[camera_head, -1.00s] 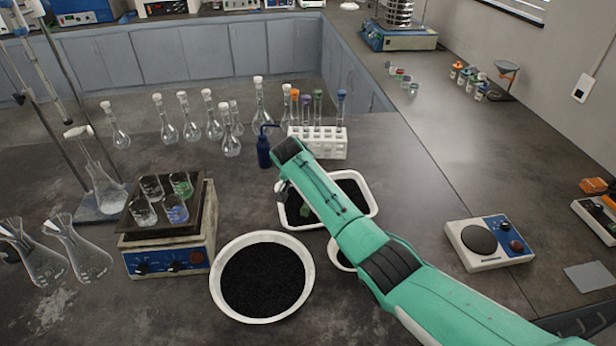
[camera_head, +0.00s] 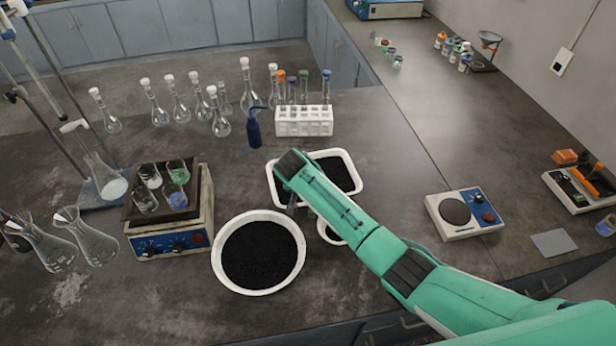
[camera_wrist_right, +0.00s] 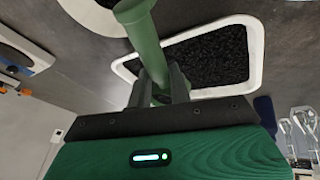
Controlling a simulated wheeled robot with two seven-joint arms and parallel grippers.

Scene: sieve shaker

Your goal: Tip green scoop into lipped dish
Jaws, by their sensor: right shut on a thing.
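My right gripper (camera_wrist_right: 160,90) is shut on the green scoop (camera_wrist_right: 140,30), whose round green handle stands between the fingers in the right wrist view. The scoop's far end and any load are not clearly visible. In the head view my right arm hides most of the gripper and scoop, near the left front of a white rectangular tray (camera_head: 271,184) of black granules. A small white dish (camera_head: 325,236) is partly hidden under the arm, and a large round white dish (camera_head: 217,262) holds black granules. I cannot tell which is the lipped dish. My left gripper is not in view.
A hotplate (camera_head: 172,244) with several beakers stands left of the round dish. A blue wash bottle (camera_head: 254,130) and a white tube rack (camera_head: 304,121) stand behind the tray. A balance (camera_head: 467,214) stands to the right. Bench between the arm and balance is clear.

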